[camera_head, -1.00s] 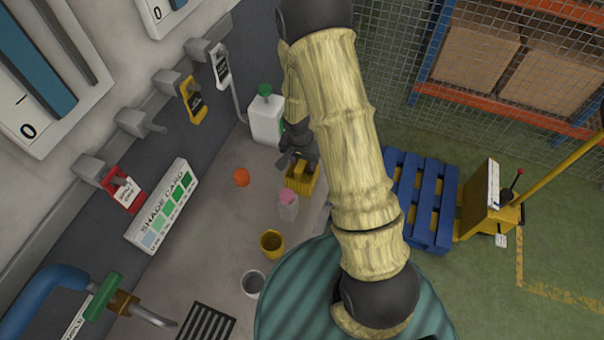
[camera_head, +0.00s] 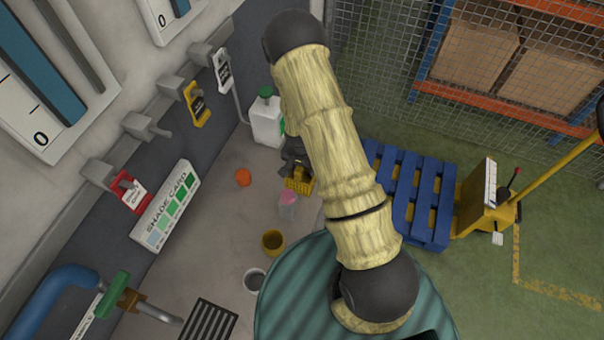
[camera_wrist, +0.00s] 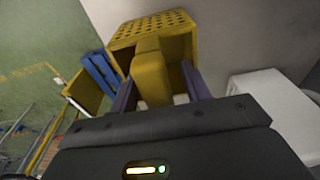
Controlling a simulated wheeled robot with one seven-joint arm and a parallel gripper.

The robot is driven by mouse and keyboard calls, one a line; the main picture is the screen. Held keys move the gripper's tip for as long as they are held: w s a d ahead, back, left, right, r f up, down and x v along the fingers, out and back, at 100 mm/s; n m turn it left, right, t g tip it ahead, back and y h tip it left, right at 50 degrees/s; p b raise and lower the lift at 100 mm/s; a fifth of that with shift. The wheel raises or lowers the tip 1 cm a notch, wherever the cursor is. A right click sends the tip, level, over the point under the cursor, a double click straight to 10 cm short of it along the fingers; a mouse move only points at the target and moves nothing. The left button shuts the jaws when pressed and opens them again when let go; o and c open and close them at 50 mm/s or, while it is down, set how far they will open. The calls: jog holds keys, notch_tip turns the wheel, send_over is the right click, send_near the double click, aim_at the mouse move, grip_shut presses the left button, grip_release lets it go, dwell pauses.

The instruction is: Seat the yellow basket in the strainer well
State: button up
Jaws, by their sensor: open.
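The yellow basket (camera_head: 299,184), a box with perforated walls, stands on the grey counter beyond the pink-capped bottle, partly hidden by my arm. In the wrist view the basket (camera_wrist: 152,27) fills the top middle, with a yellow upright tab in front. My gripper (camera_wrist: 158,76) is open, with one finger on each side of that tab; I cannot tell whether they touch it. In the head view my gripper (camera_head: 297,163) is over the basket, mostly hidden behind my arm. I cannot tell for certain which opening is the strainer well; a round grey-rimmed opening (camera_head: 254,281) lies nearer.
A yellow cup (camera_head: 272,242), a pink-capped bottle (camera_head: 288,206) and an orange cap (camera_head: 243,177) are on the counter. A white jug (camera_head: 267,122) stands behind. A dark grate (camera_head: 208,322) and a blue pipe with a tap (camera_head: 70,290) are at the lower left.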

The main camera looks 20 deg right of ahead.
grip_shut()
dwell(0.3)
jog(key=shift+r, duration=0.1)
notch_tip(320, 180, up, 10)
jog(key=b, duration=0.3)
dwell(0.4)
dwell(0.4)
